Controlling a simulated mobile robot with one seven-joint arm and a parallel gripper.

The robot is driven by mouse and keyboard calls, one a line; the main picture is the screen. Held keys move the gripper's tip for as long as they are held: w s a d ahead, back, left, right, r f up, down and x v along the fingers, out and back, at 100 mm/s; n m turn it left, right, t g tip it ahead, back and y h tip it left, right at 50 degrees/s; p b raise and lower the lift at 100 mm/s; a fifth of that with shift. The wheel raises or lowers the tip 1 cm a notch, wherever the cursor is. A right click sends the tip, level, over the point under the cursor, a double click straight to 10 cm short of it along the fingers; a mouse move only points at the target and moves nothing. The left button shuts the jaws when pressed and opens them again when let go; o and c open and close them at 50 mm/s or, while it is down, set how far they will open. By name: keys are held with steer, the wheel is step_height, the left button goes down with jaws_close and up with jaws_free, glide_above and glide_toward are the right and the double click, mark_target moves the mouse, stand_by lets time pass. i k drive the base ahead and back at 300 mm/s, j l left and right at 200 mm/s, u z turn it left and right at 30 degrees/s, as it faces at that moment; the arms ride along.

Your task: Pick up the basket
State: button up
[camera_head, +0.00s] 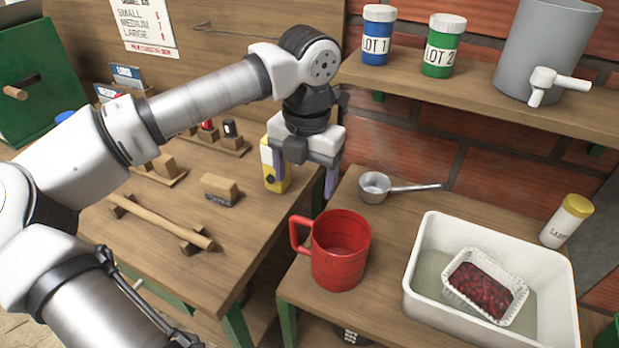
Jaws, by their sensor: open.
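A small white basket (451,292) full of dark red cherries or berries (486,288) sits tilted inside a white rectangular tub (425,245) at the lower right. The tub seems to hold some liquid. My gripper (303,181) points down with its two purple-grey fingers spread apart. It is open and appears empty. It is above and behind the red mug, well to the left of the basket and tub. A yellow object on the bench shows behind the left finger.
A red mug (342,250), a metal dipper (375,188) and a yellow-capped shaker (566,221) stand around the tub. A shelf above carries a blue jar (377,36), a green jar (441,50) and a grey tank (545,45). A wooden rack (160,222) lies on the left bench.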

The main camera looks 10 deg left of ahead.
mark_target(477, 285)
steer(key=z, duration=0.9)
